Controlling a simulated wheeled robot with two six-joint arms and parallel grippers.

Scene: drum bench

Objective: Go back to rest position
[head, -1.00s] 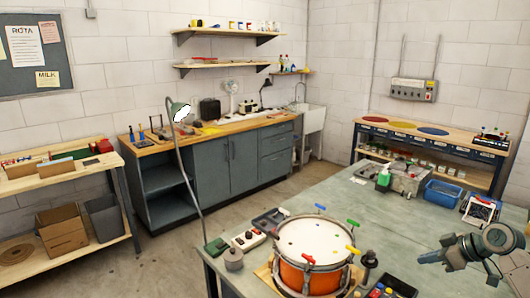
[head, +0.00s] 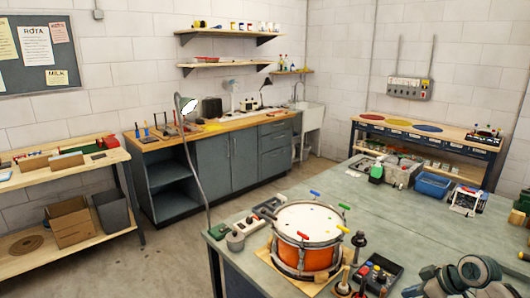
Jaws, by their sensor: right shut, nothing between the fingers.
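My right gripper (head: 412,289) is at the bottom right edge of the head view, low over the near part of the workbench (head: 420,225). It is shut with nothing in it, and the frame edge cuts off part of the arm. An orange drum (head: 308,239) with a white head stands on the bench to the left of the gripper, apart from it. My left gripper is not in view.
A black tray with coloured knobs (head: 378,278) lies close to the right gripper. The middle right of the bench top is clear. A thin lamp (head: 190,140) rises at its left.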

